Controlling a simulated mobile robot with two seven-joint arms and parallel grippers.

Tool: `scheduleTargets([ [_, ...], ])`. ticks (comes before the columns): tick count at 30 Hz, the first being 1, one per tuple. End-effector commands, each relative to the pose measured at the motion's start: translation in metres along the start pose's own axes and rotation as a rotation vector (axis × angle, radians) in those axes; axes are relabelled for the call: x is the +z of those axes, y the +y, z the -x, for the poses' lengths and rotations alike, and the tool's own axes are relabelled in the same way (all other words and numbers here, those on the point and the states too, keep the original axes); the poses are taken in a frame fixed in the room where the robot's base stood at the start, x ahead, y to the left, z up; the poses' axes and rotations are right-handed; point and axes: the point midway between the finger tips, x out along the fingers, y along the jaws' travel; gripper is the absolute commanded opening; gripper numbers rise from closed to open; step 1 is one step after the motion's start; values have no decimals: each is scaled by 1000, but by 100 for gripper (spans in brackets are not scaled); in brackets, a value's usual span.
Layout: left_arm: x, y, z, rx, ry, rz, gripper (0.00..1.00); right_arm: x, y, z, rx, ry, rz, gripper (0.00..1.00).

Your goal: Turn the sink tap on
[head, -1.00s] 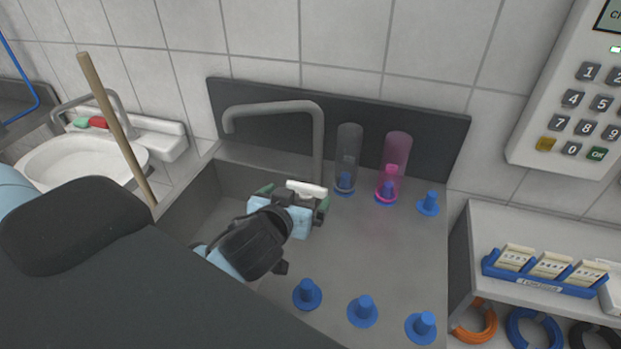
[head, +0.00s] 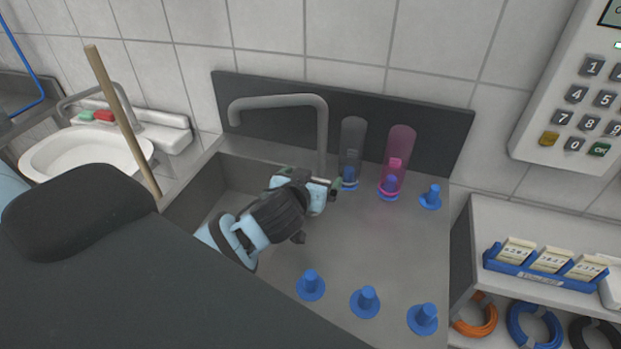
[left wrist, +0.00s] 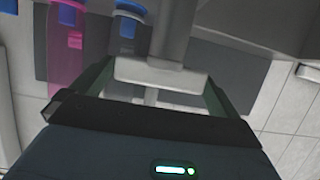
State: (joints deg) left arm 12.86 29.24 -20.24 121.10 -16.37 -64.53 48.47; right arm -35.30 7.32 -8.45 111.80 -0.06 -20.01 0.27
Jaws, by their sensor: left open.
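The grey sink tap (head: 322,130) rises from the back of the steel sink counter, and its spout bends left over the basin (head: 243,178). My left gripper (head: 312,180) is at the foot of the tap and hides the handle in the head view. In the left wrist view the pale tap handle (left wrist: 150,75) lies between the two open fingers, below the grey tap post (left wrist: 178,30). I cannot tell whether the fingers touch it. My right gripper is not in view.
A grey clear tube (head: 352,145) and a pink tube (head: 398,158) stand on blue pegs just right of the tap. More blue pegs (head: 310,284) stand along the front of the counter. A wooden stick (head: 120,115) leans at the left by a white washbasin (head: 85,150).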

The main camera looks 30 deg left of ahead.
Motion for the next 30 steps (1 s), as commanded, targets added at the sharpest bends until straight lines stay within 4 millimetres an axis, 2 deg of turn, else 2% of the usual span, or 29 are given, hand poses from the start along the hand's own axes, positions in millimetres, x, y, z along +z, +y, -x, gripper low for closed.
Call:
scheduleTargets([
  [3, 0, 0, 0, 0, 0, 0, 99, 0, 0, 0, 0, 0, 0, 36],
  [11, 0, 0, 0, 0, 0, 0, 65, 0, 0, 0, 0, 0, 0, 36],
  [20, 1, 0, 0, 32, -1, -13, 64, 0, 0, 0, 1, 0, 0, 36],
  [30, 0, -2, 0, 232, -1, -99, 64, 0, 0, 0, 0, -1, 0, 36],
])
